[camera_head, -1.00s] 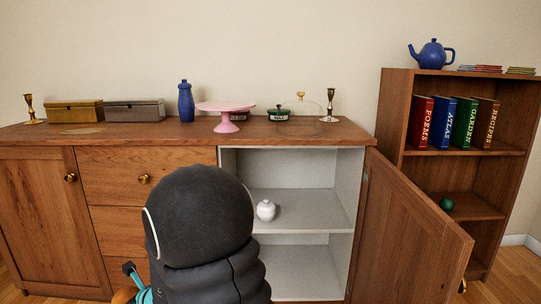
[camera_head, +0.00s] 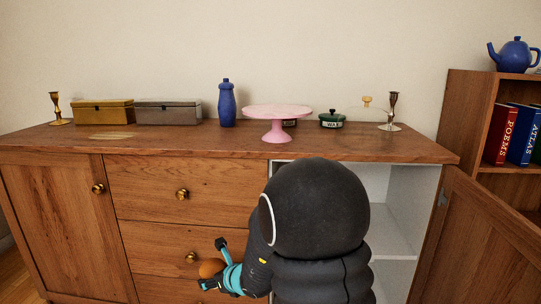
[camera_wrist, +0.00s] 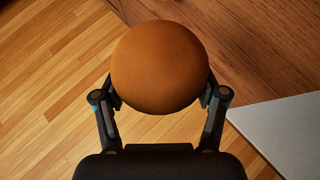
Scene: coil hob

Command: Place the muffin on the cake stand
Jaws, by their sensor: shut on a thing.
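The muffin (camera_wrist: 160,67) is a round brown-orange top between the two fingers of my gripper (camera_wrist: 160,100) in the wrist view. My gripper is shut on it. In the head view the muffin (camera_head: 211,268) shows low in front of the drawers, partly hidden by my gripper (camera_head: 222,266). The pink cake stand (camera_head: 277,112) stands upright on the cabinet top, right of the blue bottle. Its plate looks empty. My gripper is below and to the left of the stand, lower than the cabinet top.
On the cabinet top (camera_head: 200,140) are a gold box (camera_head: 103,112), a grey box (camera_head: 168,112), a blue bottle (camera_head: 227,104), a green pot (camera_head: 332,119) and two candlesticks (camera_head: 392,110). An open door (camera_head: 480,240) stands out at right.

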